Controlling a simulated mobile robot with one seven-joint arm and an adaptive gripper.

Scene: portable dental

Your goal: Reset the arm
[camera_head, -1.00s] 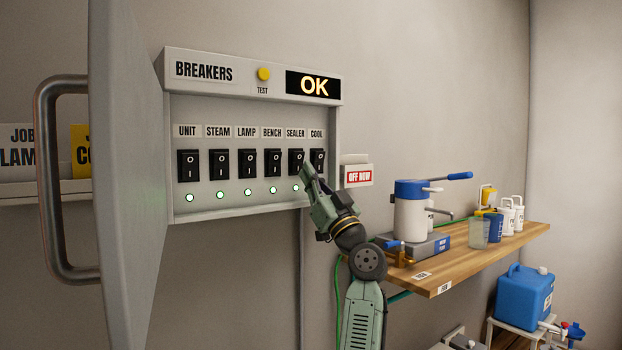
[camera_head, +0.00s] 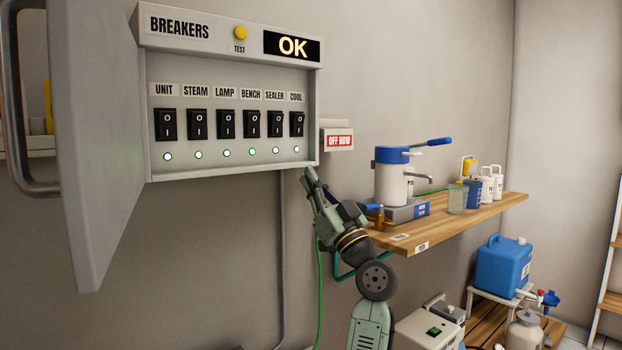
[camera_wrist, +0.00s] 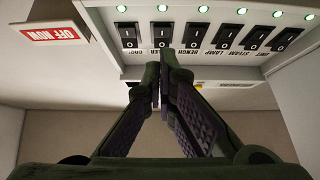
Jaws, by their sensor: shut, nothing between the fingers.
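My green arm rises at the centre right of the head view. My gripper (camera_head: 307,176) is shut and empty, just below the lower right corner of the breaker box (camera_head: 233,172). In the wrist view my gripper (camera_wrist: 164,62) points toward the box, its fingertips overlapping the row of switches from that angle. The box shows several black rocker switches (camera_head: 228,124) with lit green lamps below them. The COOL switch (camera_head: 297,124) is in full view in the head view. The display (camera_head: 292,46) reads OK.
The open grey box door (camera_head: 95,150) juts out at the left. An OFF NOW sign (camera_head: 339,141) is on the wall right of the box. A wooden shelf (camera_head: 465,224) with a blue-and-white pot (camera_head: 392,178) stands right of my arm. A green cable (camera_head: 319,280) hangs beside the arm.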

